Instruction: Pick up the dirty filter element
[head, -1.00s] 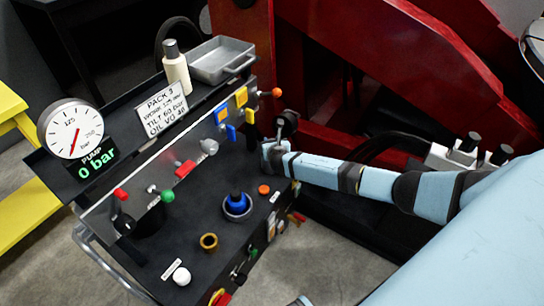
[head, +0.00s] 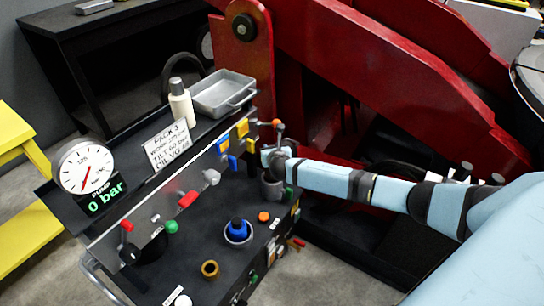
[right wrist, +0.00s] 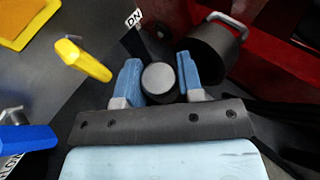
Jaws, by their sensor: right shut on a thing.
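My right gripper (right wrist: 157,82) is shut on a dark cylinder with a pale grey round end (right wrist: 159,77), between its two blue fingers. I cannot tell for certain that this is the dirty filter element. In the head view my right gripper (head: 273,156) is above the panel's right end, with its fingertips largely hidden. A dark grey cup-shaped cylinder (head: 272,186) shows just below it; whether it is held or standing on the panel is unclear. Beside the fingers in the right wrist view is a dark cylinder (right wrist: 212,57) with a silver handle. My left gripper is out of view.
The black control panel (head: 190,250) carries a blue knob (head: 237,228), a brass ring (head: 210,269) and several levers. A cream bottle (head: 181,104) and an empty metal tray (head: 222,94) stand on its upper shelf. A red steel frame (head: 350,60) rises behind my right arm.

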